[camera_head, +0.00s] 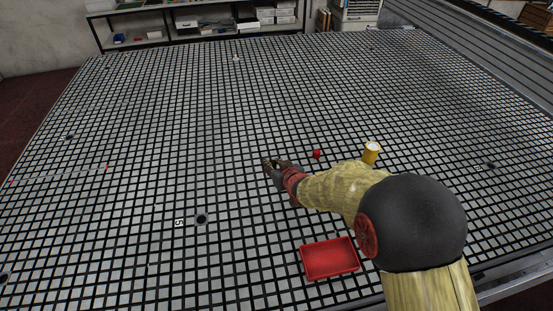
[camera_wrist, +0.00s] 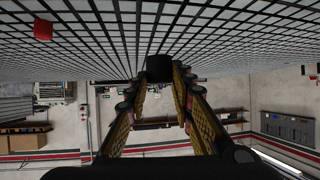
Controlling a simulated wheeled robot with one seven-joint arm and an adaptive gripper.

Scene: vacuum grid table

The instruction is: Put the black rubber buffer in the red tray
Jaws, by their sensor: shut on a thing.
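My gripper (camera_head: 270,164) is low over the middle of the grid table, left of a small red object. In the wrist view my gripper (camera_wrist: 158,80) has its two fingers closed on the black rubber buffer (camera_wrist: 159,67), a dark block at the fingertips. In the head view the buffer cannot be told apart from the dark fingers. The red tray (camera_head: 304,264) lies on the table at the front, right of centre and below my forearm in the picture. No object shows inside it.
A small red object (camera_head: 317,154) stands right of my gripper; a red block (camera_wrist: 43,31) shows at the wrist view's upper left. A yellow cylinder (camera_head: 371,154) with a pale top stands behind my forearm. The grid table (camera_head: 200,120) is largely clear to the left and back.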

